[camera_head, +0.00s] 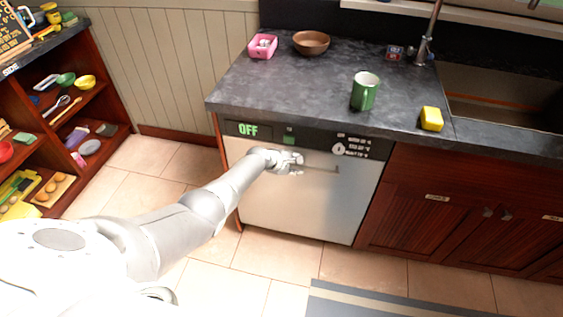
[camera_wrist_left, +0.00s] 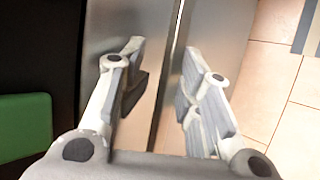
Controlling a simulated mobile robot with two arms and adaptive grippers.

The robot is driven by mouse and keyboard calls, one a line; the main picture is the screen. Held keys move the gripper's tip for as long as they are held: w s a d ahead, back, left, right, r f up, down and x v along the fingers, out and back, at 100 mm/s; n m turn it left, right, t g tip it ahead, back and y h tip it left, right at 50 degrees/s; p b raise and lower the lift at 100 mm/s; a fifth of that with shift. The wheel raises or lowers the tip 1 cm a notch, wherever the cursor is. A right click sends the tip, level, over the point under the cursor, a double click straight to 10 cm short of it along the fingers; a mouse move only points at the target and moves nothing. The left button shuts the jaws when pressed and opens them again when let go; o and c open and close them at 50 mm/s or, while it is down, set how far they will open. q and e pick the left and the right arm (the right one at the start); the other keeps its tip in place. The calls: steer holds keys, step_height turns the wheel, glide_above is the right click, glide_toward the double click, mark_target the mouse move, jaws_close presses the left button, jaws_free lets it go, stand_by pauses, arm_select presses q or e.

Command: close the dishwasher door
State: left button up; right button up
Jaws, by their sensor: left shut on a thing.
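The dishwasher door (camera_head: 295,208) is a pale metallic panel under the counter in the head view. It stands upright, flush or nearly flush with the cabinet front; I cannot tell if a small gap is left. Its handle (camera_head: 325,169) is a thin horizontal bar near the top. My left gripper (camera_head: 298,162) is at the handle's left part, shut on it. In the left wrist view the two fingers (camera_wrist_left: 164,50) lie either side of a narrow metallic strip in front of the door. My right gripper is not in view.
The dark counter (camera_head: 310,80) above holds a green mug (camera_head: 364,92), a yellow sponge (camera_head: 431,119), a brown bowl (camera_head: 311,42) and a pink container (camera_head: 262,46). Shelves (camera_head: 100,130) stand at left. A grey mat (camera_head: 345,304) lies on the tiled floor, clear before the door.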

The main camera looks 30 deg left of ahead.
arm_select(q)
steer(key=shift+s+a+r, duration=0.15)
steer(key=shift+a+r, duration=0.1)
steer(key=shift+r, duration=0.3)
steer(key=shift+s+a+r, duration=0.15)
steer(key=shift+a+r, duration=0.05)
steer(key=shift+r, duration=0.35)
steer(key=shift+s+a+r, duration=0.15)
steer(key=shift+a+r, duration=0.1)
steer(key=shift+r, duration=0.3)
steer(key=s+r, duration=0.4)
steer(key=s, duration=0.3)
steer(key=shift+s+a+r, duration=0.25)
steer(key=shift+a+r, duration=0.1)
steer(key=shift+a, duration=0.1)
